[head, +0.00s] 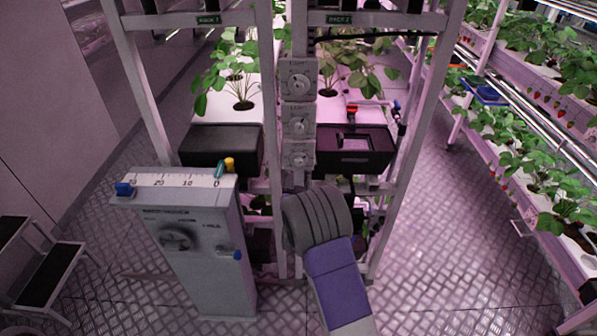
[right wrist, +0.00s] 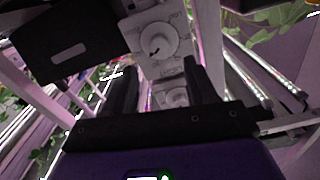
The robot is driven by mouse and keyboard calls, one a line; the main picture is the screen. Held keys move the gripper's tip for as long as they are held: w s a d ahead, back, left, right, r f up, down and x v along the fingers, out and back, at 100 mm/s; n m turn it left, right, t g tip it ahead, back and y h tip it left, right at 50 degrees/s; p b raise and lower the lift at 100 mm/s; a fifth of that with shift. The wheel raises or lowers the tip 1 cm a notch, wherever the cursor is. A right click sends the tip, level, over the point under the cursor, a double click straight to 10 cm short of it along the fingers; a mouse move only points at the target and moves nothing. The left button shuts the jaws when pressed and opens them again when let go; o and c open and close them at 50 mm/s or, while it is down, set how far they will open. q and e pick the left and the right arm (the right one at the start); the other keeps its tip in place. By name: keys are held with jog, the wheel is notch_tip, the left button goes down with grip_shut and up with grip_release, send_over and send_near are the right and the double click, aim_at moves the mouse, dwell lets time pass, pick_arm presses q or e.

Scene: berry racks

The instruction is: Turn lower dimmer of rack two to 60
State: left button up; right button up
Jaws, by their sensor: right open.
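Three pale dial plates are stacked on the post left of the rack two label (head: 338,19): an upper dial (head: 297,83), a middle dial (head: 299,123) and a lower dial (head: 298,156). In the head view my right gripper (head: 316,215) is just below the lower dial, its fingertips hidden. In the right wrist view the open gripper (right wrist: 163,85) has a dark finger on each side. A large round dial (right wrist: 158,45) is beyond the fingertips, and a smaller one (right wrist: 175,97) shows between the fingers. Neither is gripped. The dial readings are too small to tell.
A black box (head: 353,160) is right of the lower dial, and another black box (head: 222,146) is left. A grey cabinet (head: 190,250) with a numbered scale stands at front left. A step stool (head: 45,275) is far left. Floor is free at right.

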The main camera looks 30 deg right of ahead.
aim_at(299, 164)
jog(key=shift+x, duration=3.65)
jog(key=shift+f, duration=0.1)
jog(key=c, duration=1.1)
jog(key=shift+o, duration=0.2)
jog(key=n+b, duration=0.1)
jog(key=n, duration=0.1)
jog(key=shift+f+n, duration=0.1)
jog(key=shift+n, duration=0.2)
jog(key=n, duration=0.3)
jog(key=shift+b, duration=0.35)
jog(key=o, duration=1.1)
jog(key=shift+c, duration=0.2)
